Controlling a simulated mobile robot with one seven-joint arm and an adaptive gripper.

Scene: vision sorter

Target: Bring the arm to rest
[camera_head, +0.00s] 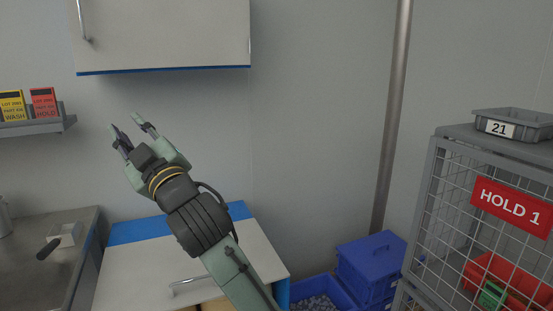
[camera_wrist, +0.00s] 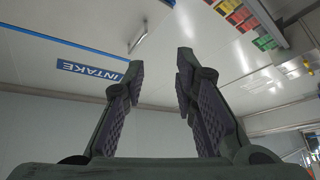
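My gripper (camera_head: 133,131) is raised in front of the grey wall, pointing up and to the left in the head view. It is above the white cabinet with a blue edge and below the wall cupboard. In the wrist view my gripper (camera_wrist: 158,80) shows two dark padded fingers standing well apart, with nothing between them. The gripper is open, empty and touches nothing that I can see.
A wall cupboard (camera_head: 165,35) hangs above, and a white cabinet (camera_head: 150,270) stands below. A shelf (camera_head: 40,125) holds yellow and red cards. A steel counter (camera_head: 30,235) is at left. A mesh cage (camera_head: 455,205) marked HOLD 1, a pole (camera_head: 392,120) and blue bins (camera_head: 368,265) are at right.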

